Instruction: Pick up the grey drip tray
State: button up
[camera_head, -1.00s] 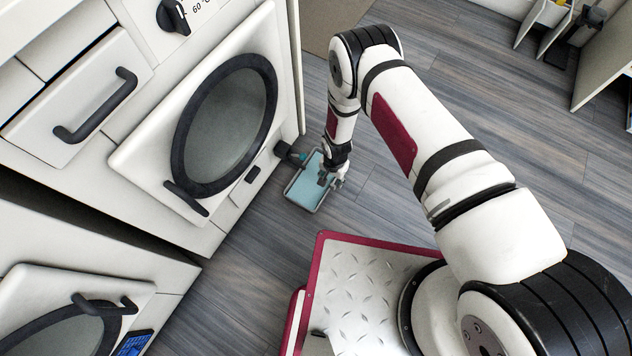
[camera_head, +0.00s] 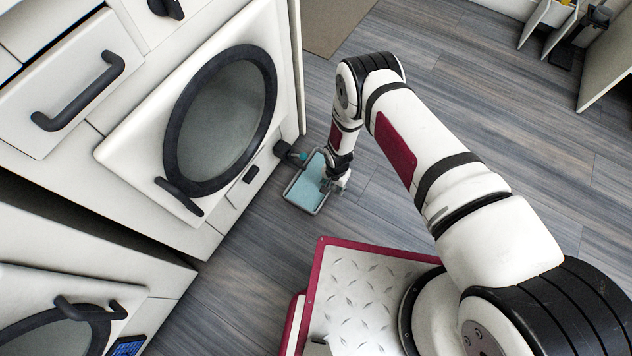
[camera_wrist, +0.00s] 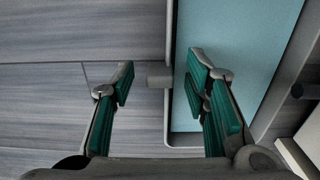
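The grey drip tray (camera_head: 300,206) lies on the floor in front of the white washing machine, with a pale blue surface inside its rim. In the wrist view the tray (camera_wrist: 169,115) fills the right part, and a small grey tab (camera_wrist: 158,76) sticks out from its near-side rim. My gripper (camera_head: 336,184) is low at the tray's right edge in the head view. In the wrist view my gripper (camera_wrist: 162,72) is open, its green-padded fingers either side of the tab and rim. One finger is over the blue inside, the other over the floor. I cannot tell whether they touch the tray.
The washing machine (camera_head: 130,165) stands left of the tray. A dark fitting with a teal part (camera_head: 291,153) sits between machine and tray. A second machine (camera_head: 100,270) is at lower left. Wooden floor (camera_head: 480,130) is free to the right. A brown mat (camera_head: 335,20) lies behind.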

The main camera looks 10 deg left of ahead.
grip_shut()
jog(key=shift+r, duration=0.15)
